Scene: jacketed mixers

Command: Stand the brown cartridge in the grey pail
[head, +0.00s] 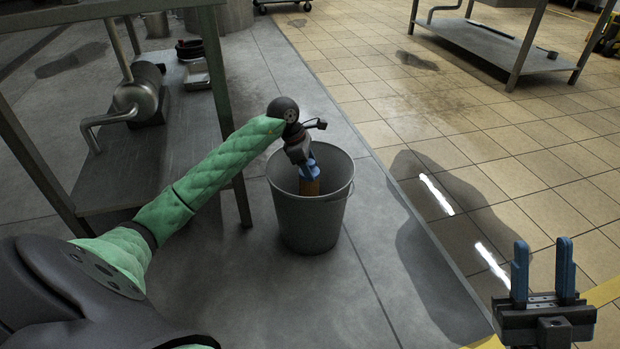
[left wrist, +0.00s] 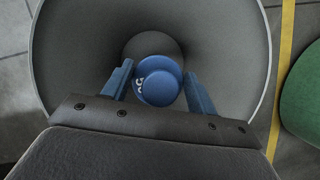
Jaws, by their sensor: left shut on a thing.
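The grey pail (head: 312,222) stands upright on the floor in the head view. Its inside wall (left wrist: 70,60) fills most of the left wrist view. The brown cartridge (head: 310,188) has a blue top (left wrist: 158,85) and is partly inside the pail, below the rim level. Its lower end is hidden by the pail wall, so I cannot tell whether it touches the bottom. My left gripper (head: 308,170) points down into the pail mouth and is shut on the cartridge's blue top. My right gripper (head: 543,268) is open and empty at the lower right.
A steel table (head: 160,170) with a metal vessel (head: 140,92) on its lower shelf stands left of the pail. Another steel table (head: 490,48) is at the back right. The tiled floor (head: 460,130) right of the pail is clear, with dark wet patches.

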